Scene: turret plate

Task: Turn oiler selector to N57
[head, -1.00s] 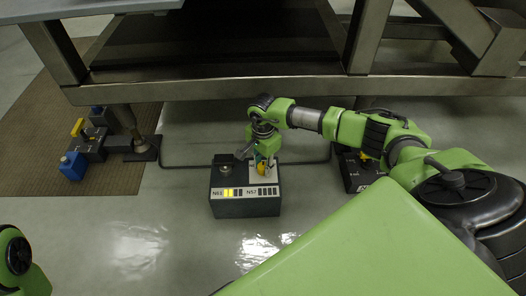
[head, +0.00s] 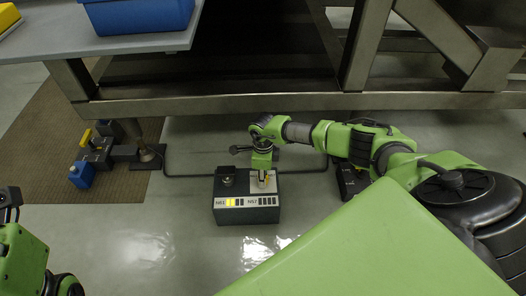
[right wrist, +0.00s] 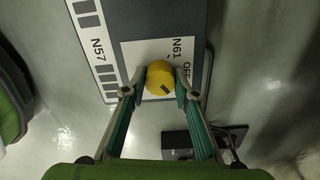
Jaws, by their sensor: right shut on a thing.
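The oiler box (head: 246,214) stands on the floor below the bench. Its front strip reads N61 beside lit yellow bars and N57 beside dark bars. The selector is a round yellow knob (right wrist: 159,76) on a white plate (right wrist: 135,55) marked N61 and OFF in the right wrist view. A dark mark shows on the knob, but I cannot tell its exact setting. My right gripper (right wrist: 159,88) is shut on the knob, one finger on each side; it also shows over the box in the head view (head: 263,182). My left gripper (head: 10,200) is partly visible at the left edge.
A black unit (head: 352,178) stands right of the box, partly behind my right arm. A dark fitting with a blue block (head: 82,175) is on the left. A blue bin (head: 135,14) sits on a grey tabletop at top left.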

